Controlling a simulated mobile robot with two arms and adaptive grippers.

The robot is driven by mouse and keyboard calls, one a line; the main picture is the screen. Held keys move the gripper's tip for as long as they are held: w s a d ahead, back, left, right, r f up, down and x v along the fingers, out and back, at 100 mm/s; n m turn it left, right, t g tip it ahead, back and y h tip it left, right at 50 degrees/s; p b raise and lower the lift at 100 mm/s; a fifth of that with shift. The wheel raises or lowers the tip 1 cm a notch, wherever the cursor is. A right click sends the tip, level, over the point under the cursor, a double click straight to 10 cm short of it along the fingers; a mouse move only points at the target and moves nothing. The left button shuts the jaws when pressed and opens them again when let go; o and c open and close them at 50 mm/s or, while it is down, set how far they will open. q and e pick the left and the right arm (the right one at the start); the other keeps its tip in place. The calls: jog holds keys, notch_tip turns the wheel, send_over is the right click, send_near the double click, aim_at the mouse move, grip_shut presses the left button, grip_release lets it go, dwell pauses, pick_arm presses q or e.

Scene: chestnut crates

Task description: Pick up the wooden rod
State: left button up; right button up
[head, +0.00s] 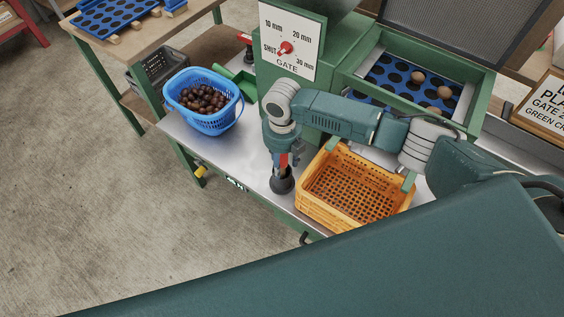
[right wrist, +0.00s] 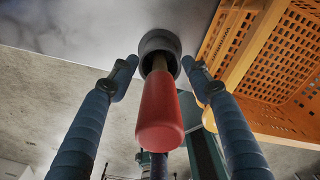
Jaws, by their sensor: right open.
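The wooden rod (right wrist: 160,108) has a red grip end and a short bare wooden part, in the right wrist view. Its wooden end sits in a dark grey round holder (right wrist: 160,42). In the head view the holder (head: 282,182) stands near the front edge of the metal bench, and a bit of red shows above it. My right gripper (right wrist: 161,72) is open, with a finger on each side of the rod. A gap shows between the fingers and the rod in the wrist view. In the head view the gripper (head: 283,165) points down above the holder. My left gripper is not in view.
An orange crate (head: 320,215) stands empty just right of the holder. A blue basket (head: 203,125) of chestnuts is to the left. A green machine with a gate sign (head: 290,40) and a green-framed tray (head: 345,82) stand behind. Bare bench lies between basket and holder.

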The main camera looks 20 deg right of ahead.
grip_shut()
dwell(0.3)
